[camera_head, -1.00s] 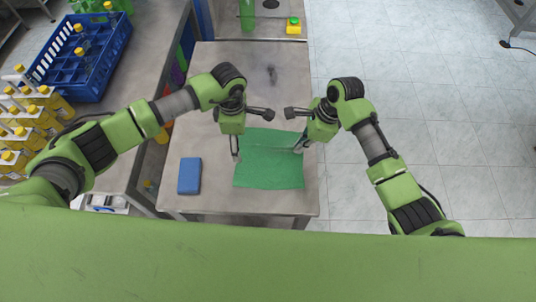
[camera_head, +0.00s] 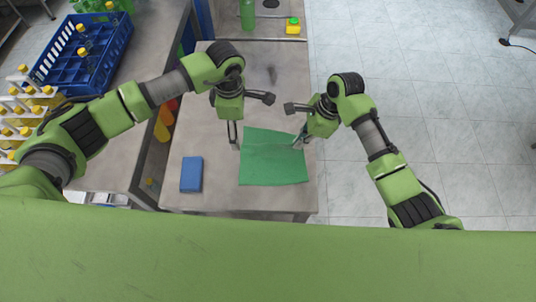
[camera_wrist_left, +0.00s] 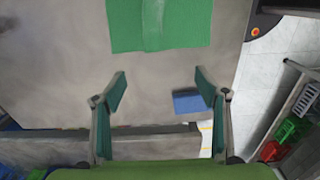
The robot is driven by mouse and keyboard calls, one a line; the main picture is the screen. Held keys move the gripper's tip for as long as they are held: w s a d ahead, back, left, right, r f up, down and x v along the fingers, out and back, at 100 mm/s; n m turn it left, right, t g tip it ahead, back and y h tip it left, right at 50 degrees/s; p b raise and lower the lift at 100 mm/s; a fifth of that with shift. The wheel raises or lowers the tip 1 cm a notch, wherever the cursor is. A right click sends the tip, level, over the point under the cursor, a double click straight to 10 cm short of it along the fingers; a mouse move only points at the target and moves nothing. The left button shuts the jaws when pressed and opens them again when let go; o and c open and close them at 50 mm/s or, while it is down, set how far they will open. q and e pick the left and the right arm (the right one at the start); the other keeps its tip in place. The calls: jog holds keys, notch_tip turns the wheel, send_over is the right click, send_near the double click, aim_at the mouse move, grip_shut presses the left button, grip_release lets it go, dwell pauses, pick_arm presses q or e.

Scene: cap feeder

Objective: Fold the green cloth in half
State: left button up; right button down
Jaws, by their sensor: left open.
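The green cloth (camera_head: 273,165) lies spread on the metal table, with a faint crease across it. My left gripper (camera_head: 233,143) is open and empty, just beside the cloth's upper left edge in the head view. In the left wrist view the open fingers of the left gripper (camera_wrist_left: 161,88) have nothing between them, and the cloth (camera_wrist_left: 180,25) shows at the top, apart from them. My right gripper (camera_head: 299,143) is at the cloth's upper right edge. Its fingertips are too small to tell whether they grip the edge.
A blue block (camera_head: 191,174) lies on the table (camera_head: 215,195) left of the cloth; it also shows in the left wrist view (camera_wrist_left: 188,103). A blue crate (camera_head: 88,55) and several yellow-capped bottles (camera_head: 25,115) stand on the left counter.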

pick_arm(q)
jog(key=shift+r, duration=2.65)
pick_arm(e)
jog(key=c, duration=1)
grip_release()
jog(key=shift+o, duration=0.2)
pick_arm(q)
jog(key=shift+r+p, duration=2.45)
pick_arm(e)
jog(key=shift+h, duration=0.9)
jog(key=shift+d+r, duration=0.15)
jog(key=shift+r, duration=0.8)
jog(key=shift+d+r, duration=0.2)
jog(key=shift+r, duration=0.8)
jog(key=shift+d+r, duration=0.15)
jog(key=shift+r, duration=0.8)
